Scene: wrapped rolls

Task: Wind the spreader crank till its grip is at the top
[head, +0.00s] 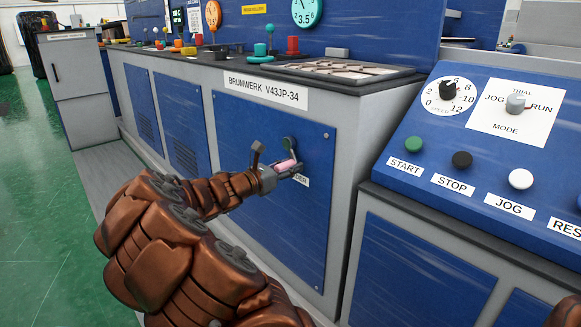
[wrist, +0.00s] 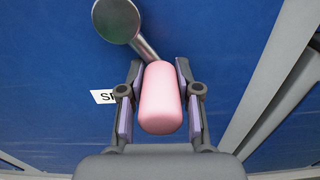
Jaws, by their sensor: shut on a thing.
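The spreader crank is on the blue front panel of the machine. Its round grey-green hub (head: 289,143) shows in the head view, and the hub (wrist: 116,20) with a short metal arm (wrist: 147,48) shows in the wrist view. Its pink grip (wrist: 162,98) sits below and right of the hub in the wrist view; in the head view the pink grip (head: 285,165) is below the hub. My gripper (head: 288,172) has its fingers on both sides of the grip and is shut on it. A label (wrist: 104,97) is partly hidden behind the left finger.
A blue control console (head: 480,150) with buttons and dials stands to the right. The machine's top ledge (head: 262,70) with a grille and coloured knobs lies above the panel. The green floor (head: 40,230) at left is open.

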